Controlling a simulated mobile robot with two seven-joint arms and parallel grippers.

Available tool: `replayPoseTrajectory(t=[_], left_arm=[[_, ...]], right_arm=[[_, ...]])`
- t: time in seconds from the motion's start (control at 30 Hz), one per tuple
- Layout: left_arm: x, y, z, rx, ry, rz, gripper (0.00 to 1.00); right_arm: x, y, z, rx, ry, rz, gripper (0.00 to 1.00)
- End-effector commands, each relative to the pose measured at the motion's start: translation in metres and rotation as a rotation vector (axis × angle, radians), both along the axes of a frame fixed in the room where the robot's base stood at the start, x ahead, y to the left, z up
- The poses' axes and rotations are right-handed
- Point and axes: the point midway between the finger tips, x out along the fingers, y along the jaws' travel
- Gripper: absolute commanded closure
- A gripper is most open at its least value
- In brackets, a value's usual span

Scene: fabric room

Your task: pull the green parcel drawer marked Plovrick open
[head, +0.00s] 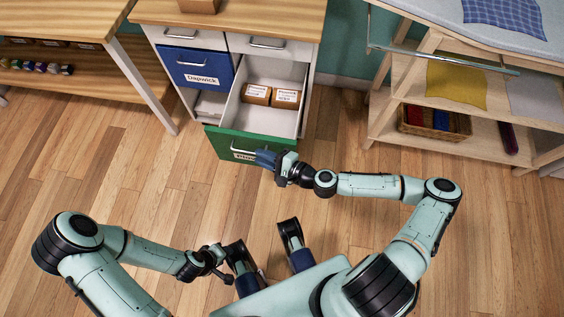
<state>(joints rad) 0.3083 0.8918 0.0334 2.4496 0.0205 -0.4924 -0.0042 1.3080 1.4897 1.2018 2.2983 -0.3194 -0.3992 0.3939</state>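The green drawer (222,147) stands pulled out from the cabinet, and its open box (287,122) shows two brown parcels with white labels. Its front carries a light bar handle (235,149) and a white label that is partly hidden, so I cannot read the whole word. My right gripper (266,158) is at the right end of the handle, its dark blue fingers overlapping it in the head view. Whether the fingers are closed round the bar is not clear. My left gripper (222,266) is low in the view, away from the drawer, and its fingers are hard to make out.
A blue drawer (196,67) marked Dapwick is shut at the left of the cabinet. White drawers (270,46) sit above. A wooden table (60,19) stands left and a shelf unit (432,105) with a basket (434,123) right.

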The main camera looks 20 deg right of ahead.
Motion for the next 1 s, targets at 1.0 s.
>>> replayPoseTrajectory(t=[1.0], left_arm=[[-0.015,-0.007,0.012,-0.019,0.042,-0.017,0.57]], right_arm=[[-0.063,-0.049,0.018,0.0,0.0,-0.001,0.79]])
